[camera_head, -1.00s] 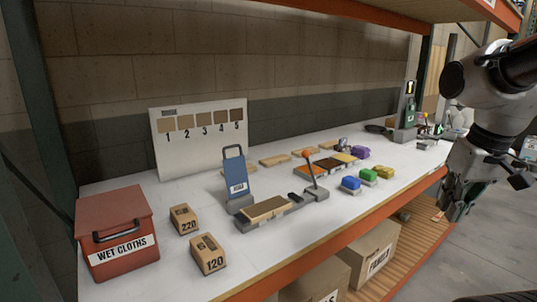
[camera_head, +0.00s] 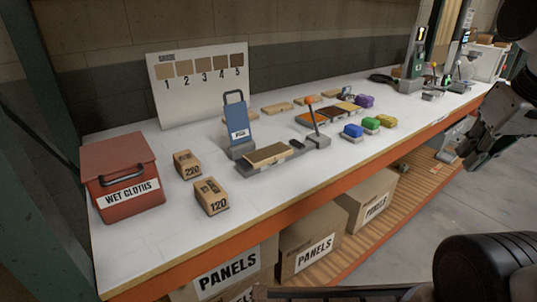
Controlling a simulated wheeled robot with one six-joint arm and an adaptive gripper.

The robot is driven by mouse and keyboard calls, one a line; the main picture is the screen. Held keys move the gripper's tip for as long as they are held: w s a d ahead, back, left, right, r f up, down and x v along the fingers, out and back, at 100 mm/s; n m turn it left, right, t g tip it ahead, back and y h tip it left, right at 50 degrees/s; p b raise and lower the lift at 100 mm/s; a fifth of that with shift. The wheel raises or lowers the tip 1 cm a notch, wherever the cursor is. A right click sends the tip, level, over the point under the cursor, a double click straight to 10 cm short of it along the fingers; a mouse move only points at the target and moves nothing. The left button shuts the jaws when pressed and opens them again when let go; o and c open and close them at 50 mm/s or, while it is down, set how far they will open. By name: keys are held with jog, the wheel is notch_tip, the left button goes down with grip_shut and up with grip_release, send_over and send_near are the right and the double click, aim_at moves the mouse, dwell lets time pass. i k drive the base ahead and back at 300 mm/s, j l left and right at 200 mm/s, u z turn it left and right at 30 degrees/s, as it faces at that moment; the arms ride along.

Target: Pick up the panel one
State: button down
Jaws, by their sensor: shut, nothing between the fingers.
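Several flat wooden panels lie on the white bench. One light panel (camera_head: 269,154) rests in a grey fixture with an orange-knobbed lever (camera_head: 310,101). My gripper (camera_head: 468,158) is at the right edge, out in front of the bench and apart from all panels. It is shut and empty, partly cut off by the picture edge.
A board with swatches numbered 1 to 5 (camera_head: 205,112) stands at the back. A red wet-cloths box (camera_head: 123,172), sanding blocks marked 220 (camera_head: 187,165) and 120 (camera_head: 210,196), and blue (camera_head: 353,131), green and yellow blocks stand on the bench. PANELS boxes (camera_head: 228,268) sit below.

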aim_at(263, 156)
jog(key=i+l+u, duration=0.15)
jog(key=i+u, duration=0.25)
jog(key=i+l+u, duration=0.15)
jog(key=u, duration=0.3)
